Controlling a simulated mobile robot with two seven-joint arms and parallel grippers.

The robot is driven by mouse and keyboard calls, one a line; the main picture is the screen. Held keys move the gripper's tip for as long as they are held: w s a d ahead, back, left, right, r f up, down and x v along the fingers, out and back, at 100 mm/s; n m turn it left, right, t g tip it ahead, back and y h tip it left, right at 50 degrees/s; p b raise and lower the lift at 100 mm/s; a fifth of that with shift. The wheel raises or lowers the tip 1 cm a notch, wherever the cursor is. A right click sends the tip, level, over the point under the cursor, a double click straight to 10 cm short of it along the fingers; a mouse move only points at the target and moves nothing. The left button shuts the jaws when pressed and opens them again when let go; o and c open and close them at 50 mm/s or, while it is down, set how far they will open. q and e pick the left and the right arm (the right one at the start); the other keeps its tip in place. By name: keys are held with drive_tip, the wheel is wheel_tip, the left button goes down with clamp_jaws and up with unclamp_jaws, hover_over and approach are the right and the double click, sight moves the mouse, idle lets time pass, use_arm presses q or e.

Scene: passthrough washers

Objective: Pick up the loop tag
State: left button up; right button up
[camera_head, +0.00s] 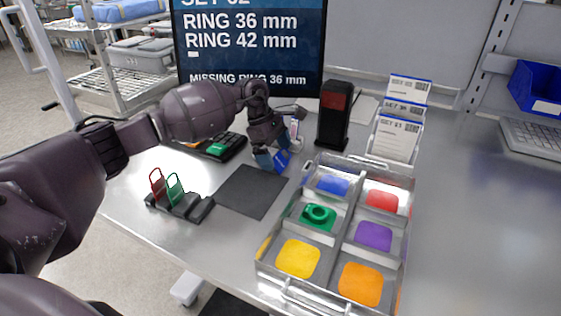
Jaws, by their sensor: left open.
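A red loop tag (157,186) and a green loop tag (175,189) stand upright in a small black holder (200,209) at the left front of the table. The frame does not show which one the task means. My left gripper (272,162) is open and points down, behind and to the right of the holder, near the back edge of a dark mat (252,191). It is apart from both loops. A blue patch shows at its fingers; I cannot tell whether this is a finger pad or an object. My right gripper is out of view.
A metal tray (346,231) with coloured compartments stands right of the mat, with a green ring piece (319,215) in one. A black box (334,116), card stand (396,137) and screen (250,45) stand behind. The table's right side is clear.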

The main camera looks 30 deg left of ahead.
sight(277, 153)
use_arm(q)
drive_tip(key=shift+d+f, duration=0.2)
drive_tip(key=shift+f, duration=0.25)
drive_tip(key=shift+c, duration=0.5)
drive_tip(key=c, duration=0.6)
drive_tip(key=shift+r, duration=0.1)
wheel_tip(277, 153, up, 20)
drive_tip(key=shift+p, duration=0.45)
